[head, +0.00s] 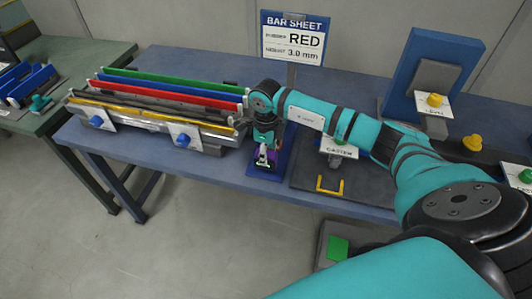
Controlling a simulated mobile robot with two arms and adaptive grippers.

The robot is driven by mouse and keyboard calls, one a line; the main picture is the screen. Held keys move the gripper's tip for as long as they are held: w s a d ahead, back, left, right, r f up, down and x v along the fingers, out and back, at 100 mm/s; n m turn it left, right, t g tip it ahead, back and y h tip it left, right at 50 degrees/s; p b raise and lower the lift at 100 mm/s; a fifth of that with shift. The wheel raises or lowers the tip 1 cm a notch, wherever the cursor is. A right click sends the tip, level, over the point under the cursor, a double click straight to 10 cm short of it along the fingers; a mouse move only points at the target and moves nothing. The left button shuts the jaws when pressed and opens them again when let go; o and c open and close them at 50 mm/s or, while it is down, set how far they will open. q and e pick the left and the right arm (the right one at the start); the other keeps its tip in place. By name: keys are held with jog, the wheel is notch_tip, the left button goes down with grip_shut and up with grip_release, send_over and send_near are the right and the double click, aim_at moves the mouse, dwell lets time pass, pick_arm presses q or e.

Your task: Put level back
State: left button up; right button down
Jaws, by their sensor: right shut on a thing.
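My right gripper (266,157) points down over a blue pad (281,160) on the blue bench, just right of the bar rack. It is shut on a small purple thing (265,165), mostly hidden by the fingers; I cannot tell whether this is the level or whether it touches the pad. A blue upright stand (408,75) with a grey block (434,76) is at the back right. A white tag (437,112), whose text seems to read LEVEL, is at its front under a yellow knob (435,99). My left gripper is not in view.
A rack (212,139) holds green, blue, red, black and yellow bars on the left. A sign (293,38) reads RED, 3.0 mm. A dark board (308,178) with a yellow handle (330,186) lies right of the pad. A green table (85,55) is far left.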

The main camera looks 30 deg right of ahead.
jog(key=shift+f+b, duration=0.95)
jog(key=shift+f, duration=0.05)
dwell(0.4)
jog(key=c, duration=0.8)
grip_release()
jog(key=shift+c, duration=0.2)
jog(key=shift+r, duration=0.1)
notch_tip(320, 180, up, 12)
jog(key=shift+f, duration=0.1)
